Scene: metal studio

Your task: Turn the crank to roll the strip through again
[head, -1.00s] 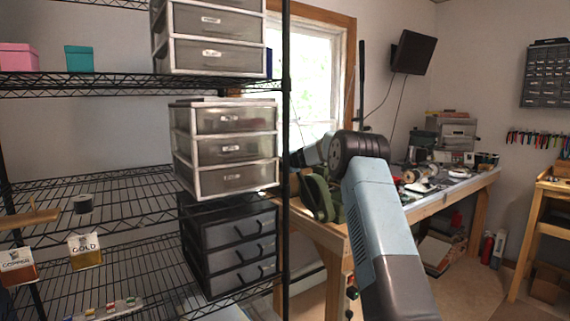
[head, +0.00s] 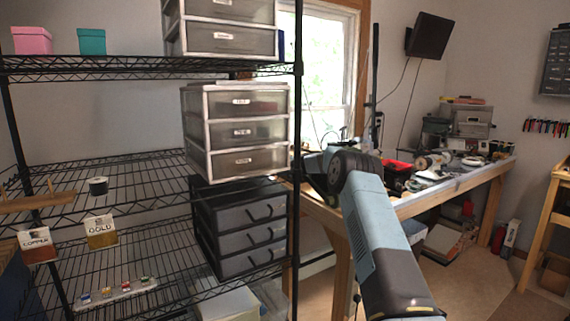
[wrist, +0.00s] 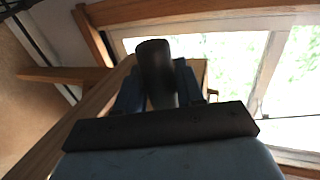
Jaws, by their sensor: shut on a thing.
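In the wrist view my gripper (wrist: 158,88) has its two blue fingers shut on a dark, rounded cylinder, which looks like the crank handle (wrist: 155,62). The handle's end stands up between the fingers. In the head view my arm reaches forward to the near left end of the workbench, and my wrist hides most of what is there. I cannot clearly make out the rolling mill or the crank's arm now. The strip does not show in either view.
A wooden workbench (head: 415,207) with cluttered tools runs along the window wall. A black wire shelf (head: 130,258) with drawer units (head: 238,130) stands close on the left, near my arm. A monitor (head: 428,41) hangs on the wall.

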